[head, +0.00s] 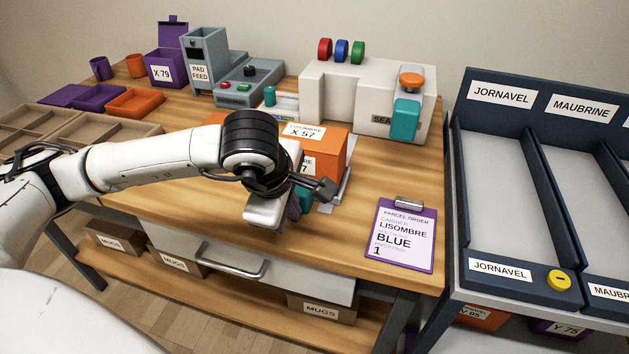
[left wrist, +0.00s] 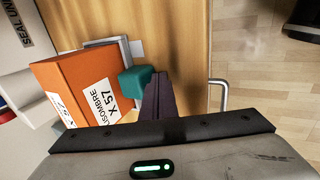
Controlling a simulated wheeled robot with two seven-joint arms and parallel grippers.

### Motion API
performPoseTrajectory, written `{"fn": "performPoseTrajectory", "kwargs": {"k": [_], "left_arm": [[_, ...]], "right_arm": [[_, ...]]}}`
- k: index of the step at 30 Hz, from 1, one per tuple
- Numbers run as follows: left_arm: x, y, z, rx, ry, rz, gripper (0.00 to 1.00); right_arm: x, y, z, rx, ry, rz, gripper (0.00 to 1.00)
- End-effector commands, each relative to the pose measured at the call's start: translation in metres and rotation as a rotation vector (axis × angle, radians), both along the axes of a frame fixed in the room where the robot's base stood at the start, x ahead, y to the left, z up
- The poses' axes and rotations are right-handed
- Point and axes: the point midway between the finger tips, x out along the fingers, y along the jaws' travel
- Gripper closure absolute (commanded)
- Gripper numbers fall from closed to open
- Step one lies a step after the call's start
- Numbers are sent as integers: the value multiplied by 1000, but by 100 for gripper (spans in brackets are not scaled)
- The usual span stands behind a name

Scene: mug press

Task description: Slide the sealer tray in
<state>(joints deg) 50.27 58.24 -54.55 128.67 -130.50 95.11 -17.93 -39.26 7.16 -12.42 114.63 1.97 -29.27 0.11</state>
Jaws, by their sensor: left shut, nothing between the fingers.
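The grey sealer tray (head: 340,190) sticks out in front of the white seal unit (head: 322,95), with an orange box (head: 330,150) labelled X 57 on it. The tray's teal handle (head: 305,195) is partly hidden by my left arm in the head view. In the left wrist view the teal handle (left wrist: 136,82) stands in front of the orange box (left wrist: 78,82), and a grey edge of the tray (left wrist: 124,48) shows. My left gripper (head: 292,211) is shut and empty close to the handle; its fingers (left wrist: 157,98) appear beside it. Whether they touch I cannot tell. My right gripper is out of view.
A purple parcel order clipboard (head: 405,235) lies right of the tray. The dark sorting rack (head: 470,160) stands beyond the table's right edge. A drawer handle (head: 230,268) is below the front edge. The pad feed (head: 205,62) and open trays are at the back left.

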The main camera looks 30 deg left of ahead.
Motion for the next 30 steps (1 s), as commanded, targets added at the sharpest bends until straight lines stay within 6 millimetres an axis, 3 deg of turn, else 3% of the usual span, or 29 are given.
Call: {"fn": "performPoseTrajectory", "kwargs": {"k": [30], "left_arm": [[71,17,0,-2,-4,1,100]], "right_arm": [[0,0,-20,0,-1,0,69]]}}
